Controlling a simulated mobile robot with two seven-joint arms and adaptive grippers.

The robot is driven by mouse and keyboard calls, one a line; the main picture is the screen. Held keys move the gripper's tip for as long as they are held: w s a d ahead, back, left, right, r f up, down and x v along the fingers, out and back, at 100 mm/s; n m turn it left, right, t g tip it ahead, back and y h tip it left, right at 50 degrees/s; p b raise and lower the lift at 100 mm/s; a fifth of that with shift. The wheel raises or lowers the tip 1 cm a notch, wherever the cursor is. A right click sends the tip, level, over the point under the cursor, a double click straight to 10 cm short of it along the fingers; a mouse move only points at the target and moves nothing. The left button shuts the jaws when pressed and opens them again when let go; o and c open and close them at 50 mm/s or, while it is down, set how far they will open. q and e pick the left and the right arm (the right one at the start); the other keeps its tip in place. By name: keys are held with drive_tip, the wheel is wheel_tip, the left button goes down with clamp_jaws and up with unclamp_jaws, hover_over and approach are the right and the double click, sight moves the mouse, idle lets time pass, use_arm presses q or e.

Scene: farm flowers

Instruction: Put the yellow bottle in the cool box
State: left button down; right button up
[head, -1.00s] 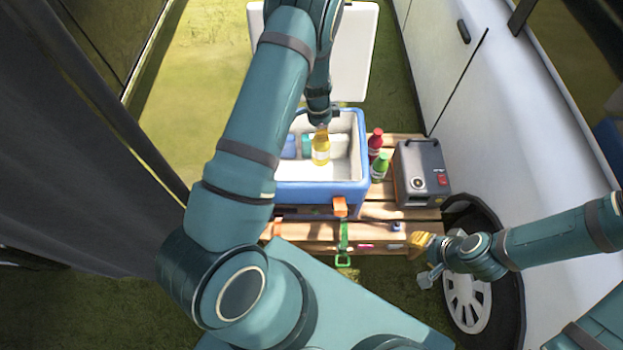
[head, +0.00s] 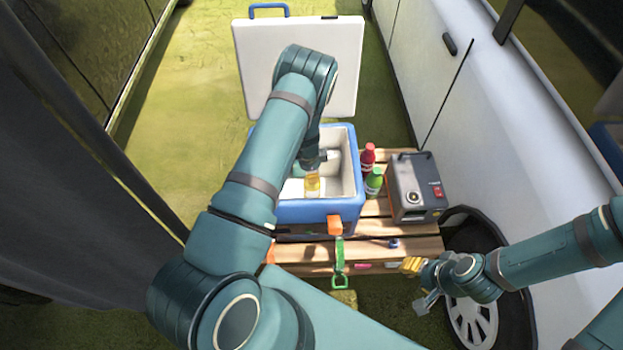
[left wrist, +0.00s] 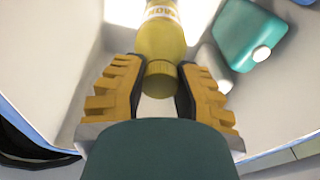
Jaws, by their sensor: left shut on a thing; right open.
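The yellow bottle (head: 312,188) is inside the open blue and white cool box (head: 320,212), near its front wall. In the left wrist view, my left gripper (left wrist: 160,88) is shut around the cap end of the bottle (left wrist: 161,40), whose body points away into the white interior. In the head view my left arm hides most of that gripper. I cannot tell whether the bottle touches the box floor. My right gripper (head: 415,284) is open and empty, low at the right beside the pallet's front edge.
A teal container (left wrist: 250,35) lies in the box. The box's white lid (head: 345,65) stands open behind. A red bottle (head: 367,158), a green bottle (head: 374,182) and a grey device (head: 417,190) stand right of it on the wooden pallet (head: 380,228). A white vehicle (head: 480,110) bounds the right side.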

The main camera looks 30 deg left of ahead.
sight(312, 186)
use_arm(q)
drive_tip(key=shift+f, duration=1.5)
drive_tip(key=shift+f+b, duration=0.15)
drive_tip(key=shift+b, duration=0.25)
drive_tip(key=c, duration=0.8)
unclamp_jaws()
